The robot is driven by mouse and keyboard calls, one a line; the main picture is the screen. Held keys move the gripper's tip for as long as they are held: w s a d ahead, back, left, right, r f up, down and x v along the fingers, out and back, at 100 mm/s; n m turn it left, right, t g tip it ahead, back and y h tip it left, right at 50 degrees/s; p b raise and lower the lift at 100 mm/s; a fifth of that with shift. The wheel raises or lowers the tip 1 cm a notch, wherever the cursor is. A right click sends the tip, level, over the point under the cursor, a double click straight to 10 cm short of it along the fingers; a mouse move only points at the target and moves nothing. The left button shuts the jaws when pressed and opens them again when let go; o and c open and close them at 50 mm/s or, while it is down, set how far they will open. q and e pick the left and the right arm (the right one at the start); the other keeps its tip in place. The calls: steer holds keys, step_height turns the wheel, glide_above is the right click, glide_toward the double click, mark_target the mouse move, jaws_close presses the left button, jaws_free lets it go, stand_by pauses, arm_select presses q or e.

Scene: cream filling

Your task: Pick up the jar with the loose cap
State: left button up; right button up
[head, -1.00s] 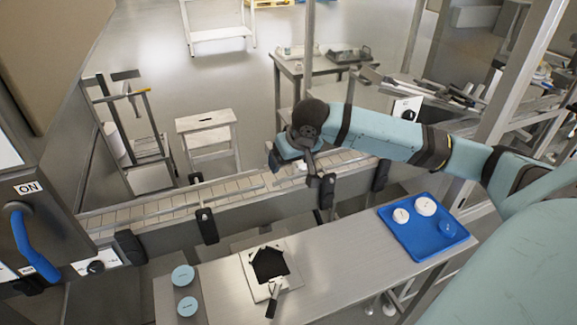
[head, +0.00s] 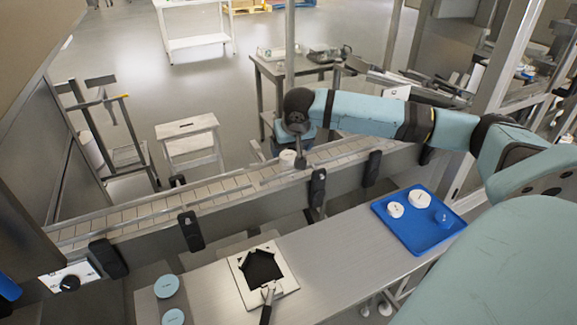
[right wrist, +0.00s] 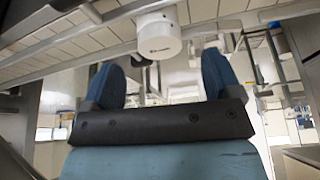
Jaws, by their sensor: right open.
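A small white jar (head: 287,158) stands on the slatted conveyor (head: 225,188), right beside my right gripper (head: 301,160). The right wrist view shows the jar (right wrist: 158,36) close up, just beyond and between the two blue fingertips. The right gripper (right wrist: 160,75) is open, with nothing between its fingers. I cannot tell how the jar's cap sits. My left gripper is not in view.
A blue tray (head: 433,246) on the steel table (head: 335,255) holds two white round items and a blue one. A white board (head: 287,284) with a black piece and a handled tool lies left of it, near two pale blue discs (head: 167,286). Black brackets line the conveyor's near side.

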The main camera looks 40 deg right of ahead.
mark_target(289, 155)
steer(key=x, duration=0.5)
steer(key=c, duration=1)
steer(key=shift+c, duration=0.2)
steer(key=shift+r, duration=0.2)
